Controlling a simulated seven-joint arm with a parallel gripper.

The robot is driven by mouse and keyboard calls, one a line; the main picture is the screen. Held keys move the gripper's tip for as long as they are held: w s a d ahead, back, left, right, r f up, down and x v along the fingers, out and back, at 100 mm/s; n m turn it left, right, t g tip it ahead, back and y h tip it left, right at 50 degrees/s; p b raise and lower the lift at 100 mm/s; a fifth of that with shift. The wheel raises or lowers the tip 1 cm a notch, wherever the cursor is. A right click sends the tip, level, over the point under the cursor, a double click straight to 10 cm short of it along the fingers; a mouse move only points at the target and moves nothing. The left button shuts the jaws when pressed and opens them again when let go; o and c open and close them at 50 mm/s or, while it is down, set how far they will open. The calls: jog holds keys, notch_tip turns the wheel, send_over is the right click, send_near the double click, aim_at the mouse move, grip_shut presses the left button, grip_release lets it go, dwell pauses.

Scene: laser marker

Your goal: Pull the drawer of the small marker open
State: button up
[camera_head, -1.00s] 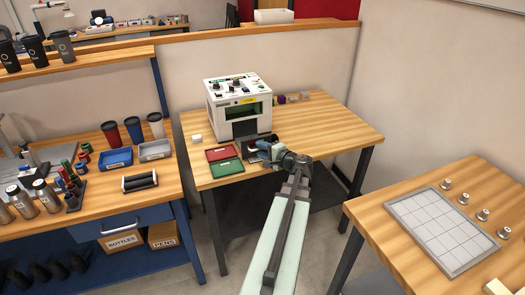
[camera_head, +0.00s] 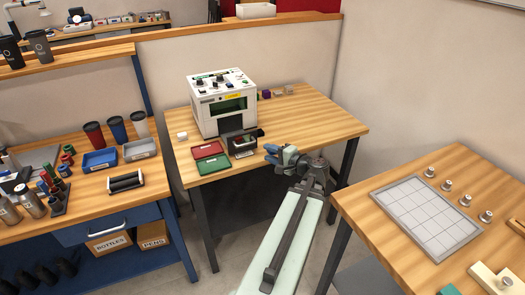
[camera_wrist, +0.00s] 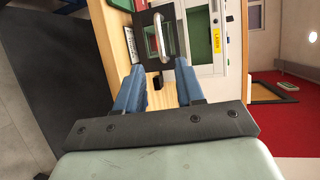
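The small marker (camera_head: 220,102) is a white box with knobs on top and a green window, standing on the middle wooden table. Its dark drawer (camera_head: 242,142) juts out from the lower front; how far is hard to tell. In the wrist view, the dark drawer (camera_wrist: 153,42) has a silver bar handle (camera_wrist: 164,34). My gripper (camera_head: 270,154) is in front of the drawer and to its right, apart from it. In the wrist view, its two blue fingers (camera_wrist: 160,72) are spread with nothing between them, and the handle lies beyond the tips.
A red tray (camera_head: 208,150) and a green tray (camera_head: 213,164) lie left of the drawer. A small white block (camera_head: 182,136) is near the table's left edge. Small coloured blocks (camera_head: 277,92) sit behind the marker at right. The table's right side (camera_head: 320,122) is clear.

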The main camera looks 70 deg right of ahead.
jog(key=shift+v, duration=1.05)
jog(key=s+a+f+n+g+y, duration=0.1)
jog(key=s+a+f+g+y, duration=0.2)
jog(key=f, duration=0.4)
jog(key=s+f+n+g, duration=0.2)
jog(key=s+f+g, duration=0.15)
jog(key=f, duration=0.35)
jog(key=w+a+f+n+g+y, duration=0.2)
jog(key=w+a+f+g+y, duration=0.15)
jog(key=a+f, duration=0.55)
jog(key=w+a+f+n+g+y, duration=0.1)
jog(key=w+a+f+n+g, duration=0.4)
jog(key=a+f, duration=0.4)
jog(key=w+a+f+n+g+y, duration=0.15)
jog(key=w+a+f+n, duration=0.25)
jog(key=w+a+f, duration=0.6)
jog(key=s+a+f+n+g+h, duration=0.1)
jog(key=s+a+n, duration=0.1)
jog(key=a, duration=0.7)
jog(key=s+a+f+n+g+h, duration=0.1)
jog(key=a+n, duration=0.3)
jog(key=a, duration=0.5)
jog(key=s+a+f+n+g+h, duration=0.1)
jog(key=s+a+f+n+g, duration=0.2)
jog(key=a, duration=0.6)
jog(key=shift+a, duration=0.3)
